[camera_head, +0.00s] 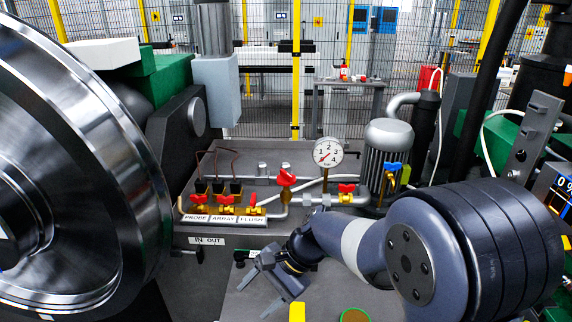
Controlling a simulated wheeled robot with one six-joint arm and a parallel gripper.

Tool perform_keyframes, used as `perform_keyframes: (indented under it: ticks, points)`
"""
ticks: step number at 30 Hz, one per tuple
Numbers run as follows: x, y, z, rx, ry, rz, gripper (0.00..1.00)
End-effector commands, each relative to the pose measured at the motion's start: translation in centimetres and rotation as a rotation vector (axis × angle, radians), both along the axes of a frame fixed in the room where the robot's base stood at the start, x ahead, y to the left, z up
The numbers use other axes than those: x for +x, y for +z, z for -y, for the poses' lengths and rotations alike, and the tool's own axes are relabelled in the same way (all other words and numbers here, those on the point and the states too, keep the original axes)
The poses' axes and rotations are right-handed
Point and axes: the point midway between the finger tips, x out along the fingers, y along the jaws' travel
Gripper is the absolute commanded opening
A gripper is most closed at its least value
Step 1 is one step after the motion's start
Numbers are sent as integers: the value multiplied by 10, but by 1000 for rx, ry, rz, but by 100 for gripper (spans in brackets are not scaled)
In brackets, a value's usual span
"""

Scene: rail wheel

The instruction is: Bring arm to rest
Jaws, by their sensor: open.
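My arm reaches in from the lower right, its large dark joint in the foreground. My gripper (257,294) is at the lower middle, over a grey surface (340,285) and in front of the valve panel. Its two fingers are spread apart, and I see nothing between them. The gripper is tilted and points to the lower left. Part of the grey surface is hidden behind my arm.
A large shiny rail wheel (75,170) fills the left side. The valve panel (222,240) carries red-handled valves (286,178), a pressure gauge (328,152) and pipes. A grey motor (388,150) stands behind my arm. A green-rimmed round thing (355,315) shows at the bottom edge.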

Motion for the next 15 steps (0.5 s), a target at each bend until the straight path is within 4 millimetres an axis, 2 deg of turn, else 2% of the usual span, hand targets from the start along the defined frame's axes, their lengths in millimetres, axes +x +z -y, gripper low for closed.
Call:
perform_keyframes:
  ticks: [15]
  points:
    - [40,17,9,263,-315,-23,57]
